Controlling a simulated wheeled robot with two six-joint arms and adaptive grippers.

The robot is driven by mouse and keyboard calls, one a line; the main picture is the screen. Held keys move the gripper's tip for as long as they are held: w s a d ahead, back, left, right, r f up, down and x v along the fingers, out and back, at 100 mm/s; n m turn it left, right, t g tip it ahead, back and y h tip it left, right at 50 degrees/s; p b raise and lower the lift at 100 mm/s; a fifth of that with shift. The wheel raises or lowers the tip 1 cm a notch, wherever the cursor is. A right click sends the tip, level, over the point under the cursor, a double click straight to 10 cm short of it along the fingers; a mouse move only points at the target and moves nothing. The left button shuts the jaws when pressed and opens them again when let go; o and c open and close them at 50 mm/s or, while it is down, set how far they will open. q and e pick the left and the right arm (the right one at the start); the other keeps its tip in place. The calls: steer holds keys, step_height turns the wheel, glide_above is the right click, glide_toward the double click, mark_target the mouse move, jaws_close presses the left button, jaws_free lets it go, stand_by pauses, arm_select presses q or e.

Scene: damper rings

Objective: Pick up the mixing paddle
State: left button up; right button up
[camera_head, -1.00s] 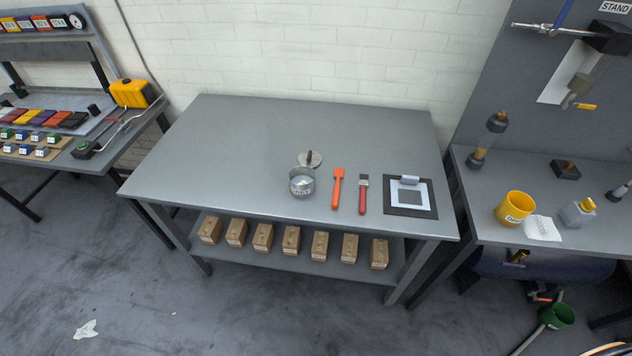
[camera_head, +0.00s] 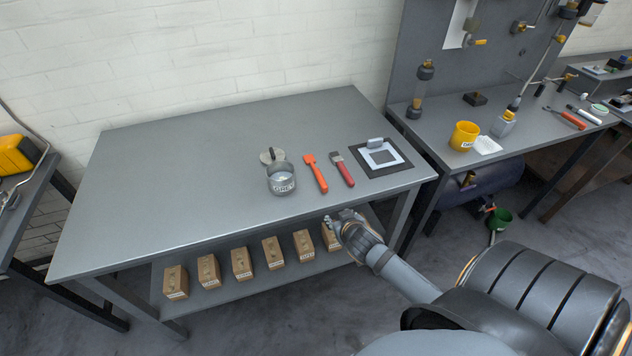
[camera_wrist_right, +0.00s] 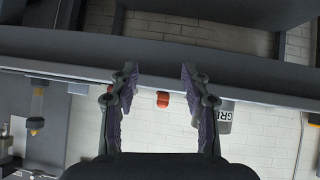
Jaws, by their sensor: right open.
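The mixing paddle (camera_head: 316,174) is orange and lies flat on the grey table, between a metal pot and a red-handled brush (camera_head: 342,169). Its orange end (camera_wrist_right: 163,99) also shows in the right wrist view, between the open fingers but beyond them. My right gripper (camera_head: 333,222) is at the table's front edge, in front of the paddle and apart from it. In the right wrist view its two fingers (camera_wrist_right: 158,76) are spread with nothing held between them. My left gripper is not in view.
A dark mat (camera_head: 400,167) with a white frame lies at right. Several wooden boxes (camera_head: 240,262) sit on the shelf below. The table's left half is clear.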

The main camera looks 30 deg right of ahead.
mark_target(322, 181)
steer(key=w+r+t, duration=0.1)
steer(key=r, duration=0.1)
steer(key=w+r+t, duration=0.1)
steer(key=w+r, duration=0.1)
steer(key=r, duration=0.1)
steer(key=w+r+t, duration=0.1)
steer(key=w+r, duration=0.1)
steer(key=shift+d+r, duration=0.15)
steer(key=shift+d, duration=0.05)
steer(key=shift+m, duration=0.3)
steer(key=x, duration=0.5)
steer(key=shift+w+a, duration=0.1)
steer(key=shift+a, duration=0.05)
steer(key=shift+x, duration=2.7)
steer(key=shift+c, duration=0.3)
steer(key=shift+s+t, duration=0.2)
steer(key=shift+t, duration=0.1)
steer(key=shift+c, duration=1.1)
jaws_close()
